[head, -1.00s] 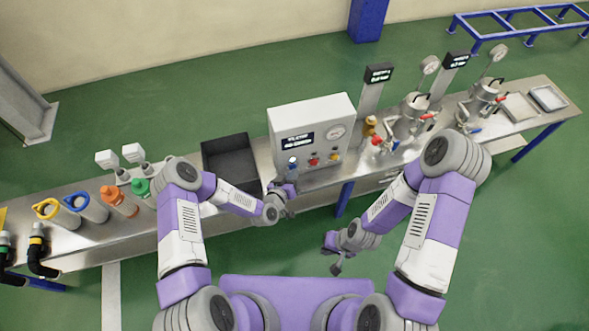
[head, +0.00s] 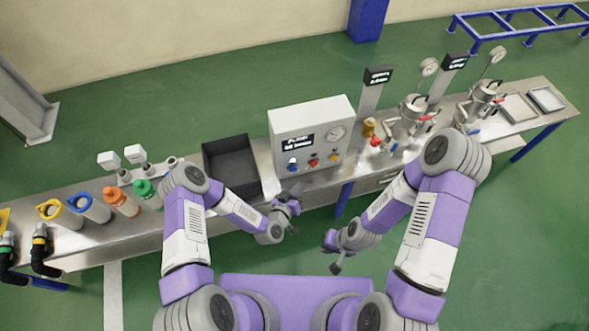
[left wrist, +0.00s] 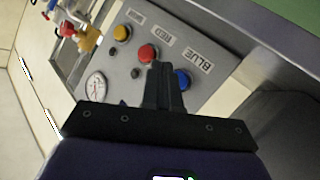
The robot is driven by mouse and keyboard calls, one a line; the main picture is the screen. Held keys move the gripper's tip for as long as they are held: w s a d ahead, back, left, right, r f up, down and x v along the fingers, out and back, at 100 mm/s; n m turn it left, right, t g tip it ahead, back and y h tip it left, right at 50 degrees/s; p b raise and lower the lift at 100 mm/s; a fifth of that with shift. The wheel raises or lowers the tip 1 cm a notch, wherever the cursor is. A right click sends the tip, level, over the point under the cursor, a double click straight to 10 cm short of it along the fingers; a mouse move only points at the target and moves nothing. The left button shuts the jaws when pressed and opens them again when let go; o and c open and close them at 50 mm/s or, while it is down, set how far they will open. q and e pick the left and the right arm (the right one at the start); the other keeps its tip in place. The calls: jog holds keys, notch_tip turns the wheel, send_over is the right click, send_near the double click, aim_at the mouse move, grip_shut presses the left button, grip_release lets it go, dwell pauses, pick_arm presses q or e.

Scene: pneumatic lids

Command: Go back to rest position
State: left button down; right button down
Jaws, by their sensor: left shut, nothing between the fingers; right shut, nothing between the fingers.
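My left gripper (head: 295,189) is shut and empty. In the head view it is just in front of the white control box (head: 310,112), near the bench's front edge. In the left wrist view its closed dark fingers (left wrist: 163,85) stand before the panel, overlapping the area between the red button (left wrist: 147,54) and the blue button (left wrist: 182,79). I cannot tell any contact there, and it looks apart in the head view. My right gripper (head: 337,268) is shut and empty, low in front of the bench over the green floor.
The steel bench (head: 85,238) runs across the view. A black bin (head: 230,165) sits left of the control box. Several coloured-capped cylinders stand further left. Metal vessels (head: 410,118) with gauges stand right. The floor between bench and my body is free.

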pick_arm(q)
jog(key=shift+s+d, duration=0.1)
jog(key=shift+s, duration=0.2)
dwell(0.4)
jog(key=s+a+r+n+g+y+p, duration=0.1)
jog(key=s+a+g, duration=0.3)
jog(key=s, duration=0.6)
jog(key=s+a+r+n+g+y+p, duration=0.1)
jog(key=s+a+r+g, duration=0.1)
jog(key=s+a+g, duration=0.3)
jog(key=s+g, duration=0.3)
jog(key=s, duration=0.2)
jog(key=shift+a+g, duration=0.3)
jog(key=shift+g, duration=0.1)
